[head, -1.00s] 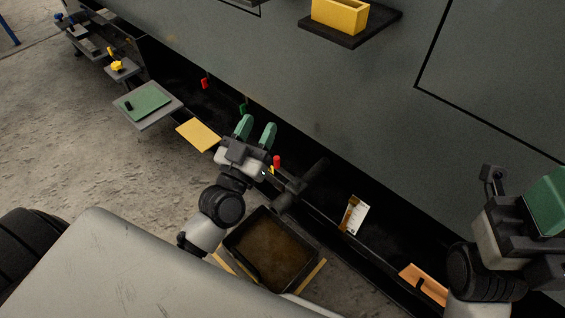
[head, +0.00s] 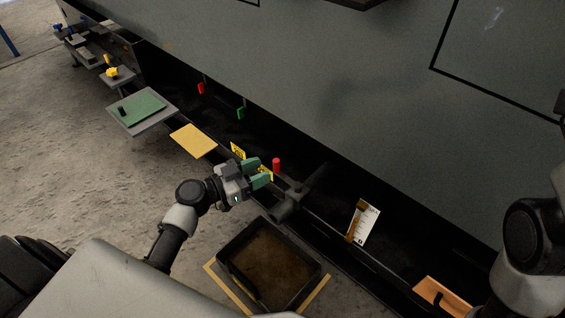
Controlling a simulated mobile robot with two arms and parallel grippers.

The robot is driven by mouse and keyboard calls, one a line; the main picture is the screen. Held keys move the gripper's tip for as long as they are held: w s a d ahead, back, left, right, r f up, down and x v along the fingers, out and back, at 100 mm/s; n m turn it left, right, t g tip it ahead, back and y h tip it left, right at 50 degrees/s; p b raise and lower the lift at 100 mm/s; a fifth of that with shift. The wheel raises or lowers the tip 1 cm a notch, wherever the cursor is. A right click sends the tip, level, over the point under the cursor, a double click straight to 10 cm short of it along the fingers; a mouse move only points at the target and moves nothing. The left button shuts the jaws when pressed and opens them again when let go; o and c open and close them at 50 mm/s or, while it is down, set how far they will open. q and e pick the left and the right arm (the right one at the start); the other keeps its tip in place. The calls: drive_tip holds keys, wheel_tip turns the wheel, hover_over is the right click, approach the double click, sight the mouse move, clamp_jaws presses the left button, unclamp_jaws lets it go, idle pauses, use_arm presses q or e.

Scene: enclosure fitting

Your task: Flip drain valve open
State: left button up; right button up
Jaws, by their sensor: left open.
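The drain valve (head: 290,200) is a dark pipe fitting under the grey enclosure, with a red-tipped handle (head: 276,166) standing upright. My left gripper (head: 264,172) has green fingers and is open, just left of the red handle. The fingers point right toward the handle; I cannot tell whether they touch it.
A black drip tray (head: 234,252) with a brown inside sits on the floor below the valve, within yellow floor marks. A white tag (head: 363,223) hangs right of the valve. A yellow plate (head: 194,141) and a green panel (head: 140,106) lie to the left. The grey enclosure wall (head: 350,90) rises behind.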

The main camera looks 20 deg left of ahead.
use_arm(q)
drive_tip(key=b+x, duration=0.1)
drive_tip(key=x, duration=0.6)
drive_tip(key=shift+d, duration=0.1)
clamp_jaws()
